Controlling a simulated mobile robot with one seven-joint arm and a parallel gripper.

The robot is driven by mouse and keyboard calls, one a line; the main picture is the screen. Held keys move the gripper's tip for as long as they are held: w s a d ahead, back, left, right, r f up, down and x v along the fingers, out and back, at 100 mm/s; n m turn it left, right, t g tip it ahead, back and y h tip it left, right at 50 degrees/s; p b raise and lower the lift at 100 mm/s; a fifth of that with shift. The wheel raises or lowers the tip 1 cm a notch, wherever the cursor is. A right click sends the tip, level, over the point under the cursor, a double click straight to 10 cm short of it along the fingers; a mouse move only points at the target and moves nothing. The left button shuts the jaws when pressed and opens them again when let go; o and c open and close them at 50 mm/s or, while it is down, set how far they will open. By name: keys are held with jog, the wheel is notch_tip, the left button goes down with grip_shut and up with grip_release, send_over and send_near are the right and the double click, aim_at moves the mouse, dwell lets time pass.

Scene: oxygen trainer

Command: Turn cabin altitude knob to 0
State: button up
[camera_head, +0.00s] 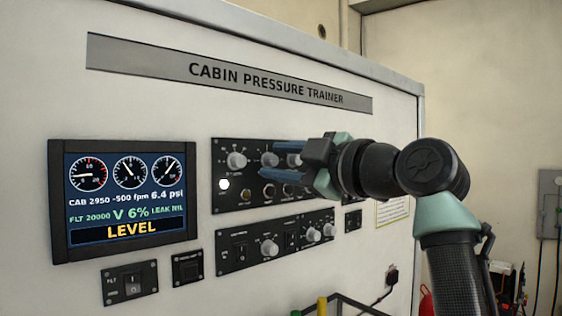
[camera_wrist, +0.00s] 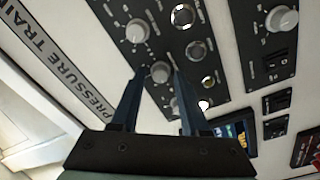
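The upper control panel (camera_head: 216,172) carries a row of grey knobs; their labels are too small to read, so I cannot tell by label which is cabin altitude. My gripper (camera_head: 268,161) faces the middle knob (camera_head: 270,159) with its blue fingers apart, one above and one below it. In the wrist view my gripper (camera_wrist: 160,72) has its fingertips on either side of that knob (camera_wrist: 160,73). I cannot tell whether they touch it. Neighbouring knobs show on the left (camera_head: 237,160) and partly behind the fingers on the right (camera_head: 294,160).
The display (camera_head: 125,198) reads CAB 2950, -500 fpm, 6.4 psi and LEVEL. Below the upper knobs are a lit white lamp (camera_head: 223,184) and round buttons. A lower panel (camera_head: 226,262) has more knobs and switches. Coloured posts (camera_head: 322,306) stand at the bottom edge.

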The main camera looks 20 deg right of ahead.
jog(key=shift+o, duration=0.4)
jog(key=shift+s+d+f, duration=0.1)
jog(key=shift+s, duration=0.15)
jog(key=b+v, duration=0.5)
jog(key=v, duration=0.7)
jog(key=shift+s, duration=0.2)
jog(key=shift+f, duration=0.1)
